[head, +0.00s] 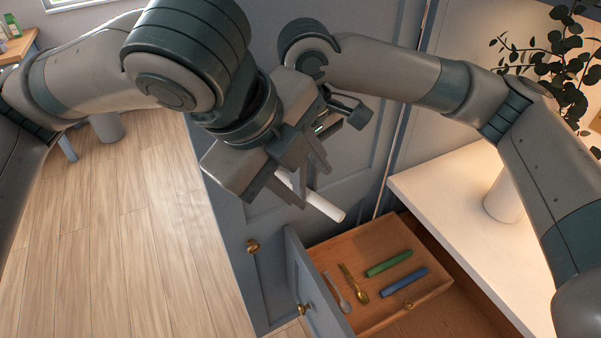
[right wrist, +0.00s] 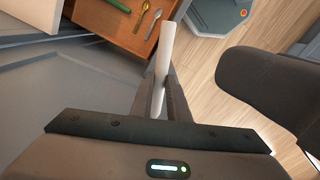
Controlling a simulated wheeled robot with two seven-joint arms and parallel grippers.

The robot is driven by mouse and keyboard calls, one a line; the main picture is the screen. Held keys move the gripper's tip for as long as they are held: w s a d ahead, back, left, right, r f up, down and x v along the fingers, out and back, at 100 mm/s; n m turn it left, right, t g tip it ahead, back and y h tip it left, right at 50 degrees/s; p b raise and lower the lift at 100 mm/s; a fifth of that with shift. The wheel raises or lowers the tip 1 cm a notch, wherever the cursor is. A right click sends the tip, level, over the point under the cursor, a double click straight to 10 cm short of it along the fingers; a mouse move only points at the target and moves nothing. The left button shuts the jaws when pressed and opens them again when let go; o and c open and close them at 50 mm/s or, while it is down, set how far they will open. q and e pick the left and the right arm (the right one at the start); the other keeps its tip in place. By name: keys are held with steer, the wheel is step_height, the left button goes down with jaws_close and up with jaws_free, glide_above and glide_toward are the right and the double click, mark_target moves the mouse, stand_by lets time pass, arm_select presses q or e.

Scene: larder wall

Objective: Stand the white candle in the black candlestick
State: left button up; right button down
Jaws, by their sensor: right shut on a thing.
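The white candle (head: 326,206) is held tilted above the open drawer in the head view. In the right wrist view the candle (right wrist: 165,52) runs up between the fingers of my right gripper (right wrist: 160,92), which are shut on it. In the head view my left gripper (head: 302,174) overlaps my right one and hides most of it. The left fingers look spread apart and lie close to the candle; contact cannot be told. I see no black candlestick in either view.
An open wooden drawer (head: 372,318) holds two spoons (head: 353,284), a green bar (head: 388,263) and a blue bar (head: 403,282). A pale countertop (head: 440,190) with a plant in a white pot (head: 504,198) is at right.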

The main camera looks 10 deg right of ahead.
mark_target(327, 207)
arm_select(q)
steer(key=shift+w+a, duration=0.2)
steer(key=shift+a, duration=0.1)
steer(key=shift+x, duration=6)
steer(key=shift+w+a, duration=0.1)
jaws_close()
arm_select(e)
steer(key=c, duration=1.6)
jaws_free()
steer(key=shift+r, duration=0.15)
step_height(327, 207, up, 12)
steer(key=shift+f, duration=0.15)
